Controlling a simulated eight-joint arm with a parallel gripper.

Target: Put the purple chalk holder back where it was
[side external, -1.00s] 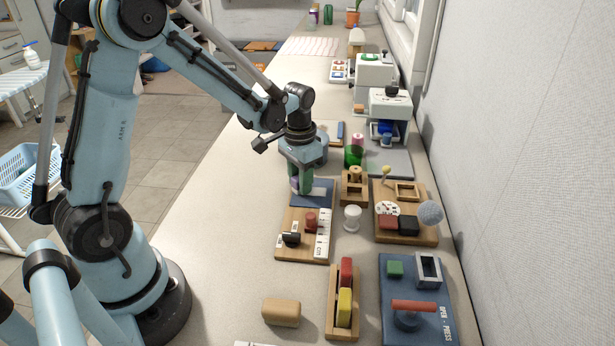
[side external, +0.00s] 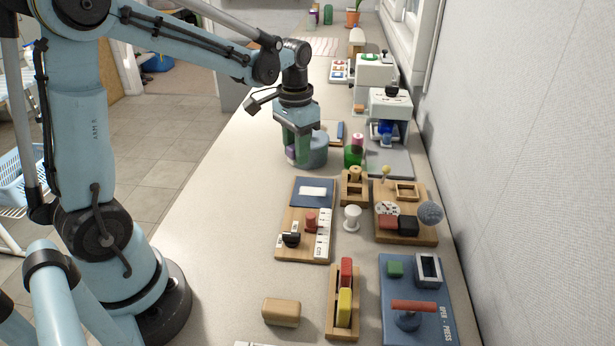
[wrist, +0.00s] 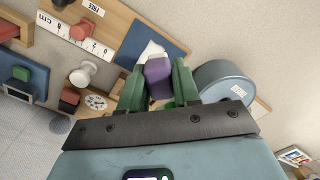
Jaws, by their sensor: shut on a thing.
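My gripper (side external: 298,155) is shut on the purple chalk holder (side external: 290,152) and stands over the counter beyond the blue pad. In the wrist view the chalk holder (wrist: 158,76) sits between the two green fingers of my gripper (wrist: 158,88). A blue pad (side external: 301,202) with a white rectangular patch (side external: 313,191) lies at the far end of a wooden board. In the wrist view the blue pad (wrist: 131,43) is beyond the holder, which partly covers the white patch (wrist: 152,50). The holder's lower end is hard to make out in the side view.
A round blue-grey drum (side external: 317,150) stands close beside my gripper on its right; it also shows in the wrist view (wrist: 225,80). A white spool (side external: 352,218) and wooden stand (side external: 354,188) are nearer. The counter's left side (side external: 235,235) is clear.

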